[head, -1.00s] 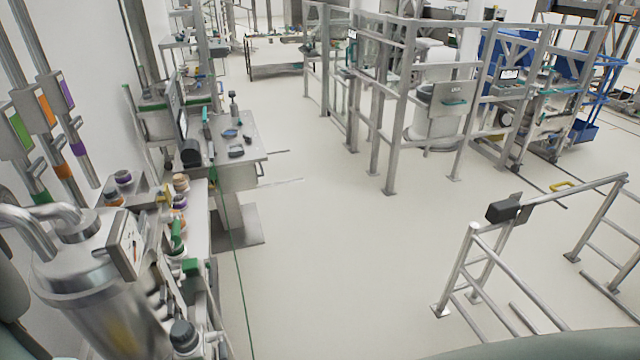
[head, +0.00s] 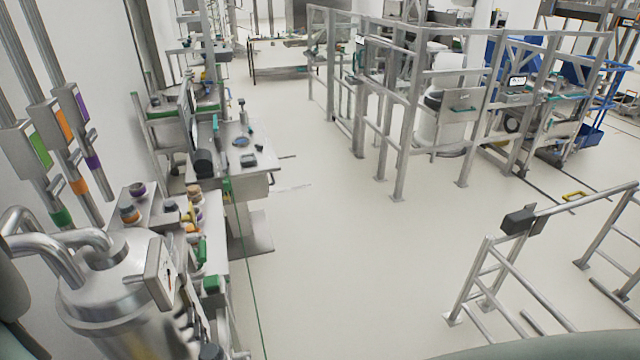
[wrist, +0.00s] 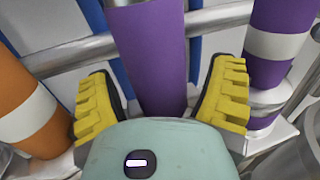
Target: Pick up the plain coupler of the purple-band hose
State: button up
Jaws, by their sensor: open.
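In the wrist view, my gripper (wrist: 162,72) is open, with a yellow ribbed finger on each side of a plain purple cylinder (wrist: 155,60). A second purple cylinder (wrist: 283,18) with a white band stands at the right, outside the fingers. My gripper is not visible in the head view.
In the wrist view, an orange cylinder (wrist: 20,90) with a white band is close to the left finger, and metal rails cross behind. In the head view, a steel tank (head: 110,285) and a cluttered bench (head: 225,290) stand left; open floor (head: 340,260) lies in the middle.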

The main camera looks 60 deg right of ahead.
jog(key=shift+c, duration=0.3)
jog(key=shift+s, duration=0.1)
jog(key=c, duration=1.3)
